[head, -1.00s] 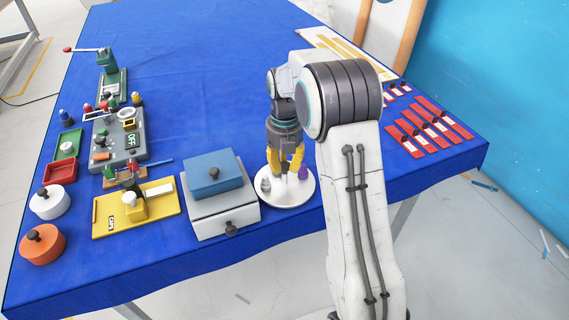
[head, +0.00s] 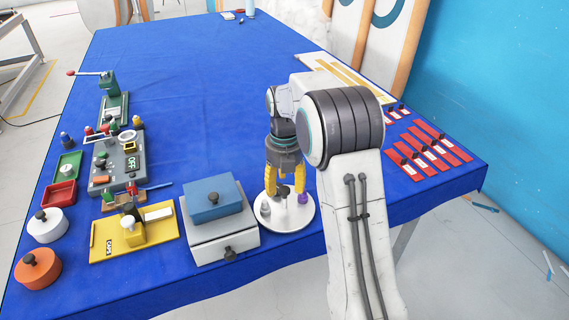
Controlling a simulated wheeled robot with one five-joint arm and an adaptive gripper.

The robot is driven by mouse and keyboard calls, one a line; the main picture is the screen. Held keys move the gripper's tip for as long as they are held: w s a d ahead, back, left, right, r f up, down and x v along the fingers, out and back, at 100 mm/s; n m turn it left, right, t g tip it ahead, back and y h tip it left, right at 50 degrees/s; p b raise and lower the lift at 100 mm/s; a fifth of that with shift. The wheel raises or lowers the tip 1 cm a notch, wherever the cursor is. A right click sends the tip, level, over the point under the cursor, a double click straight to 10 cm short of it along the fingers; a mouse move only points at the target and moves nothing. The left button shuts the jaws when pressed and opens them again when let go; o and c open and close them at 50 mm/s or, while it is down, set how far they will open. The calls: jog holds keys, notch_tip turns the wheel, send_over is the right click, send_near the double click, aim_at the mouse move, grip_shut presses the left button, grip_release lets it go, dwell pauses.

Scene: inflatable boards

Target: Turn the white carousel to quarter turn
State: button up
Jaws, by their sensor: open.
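The white carousel (head: 284,222) is a round disc on the blue table near its front edge, right of the drawer box. A grey peg-like piece (head: 265,207) stands on its left side and a purple piece (head: 303,198) on its right side. A dark knob (head: 284,191) stands up near its middle. My gripper (head: 285,190) points down over the carousel with its yellow fingers spread, one on each side of the knob. I cannot tell whether the fingers touch anything. My arm hides part of the area to the right.
A white drawer box with a blue top (head: 214,198) stands close to the left of the carousel. A yellow board (head: 103,239), a grey switch panel (head: 130,165) and round pots lie further left. Red blocks (head: 428,150) lie at the right. The table's middle behind is clear.

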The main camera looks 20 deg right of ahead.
notch_tip(320, 180, up, 10)
dwell(0.5)
dwell(0.5)
jog(key=m, duration=2)
send_over(285, 191)
notch_tip(285, 191, down, 6)
jog(key=shift+f, duration=0.15)
jog(key=s+a+r+m+t, duration=0.2)
jog(key=s+m, duration=0.1)
jog(key=s, duration=1)
jog(key=s+a+r+m+t, duration=0.2)
jog(key=s+a+m, duration=0.1)
jog(key=s, duration=1)
jog(key=shift+s+a+r+m, duration=0.2)
jog(key=shift+r+m, duration=0.2)
jog(key=shift+m, duration=0.2)
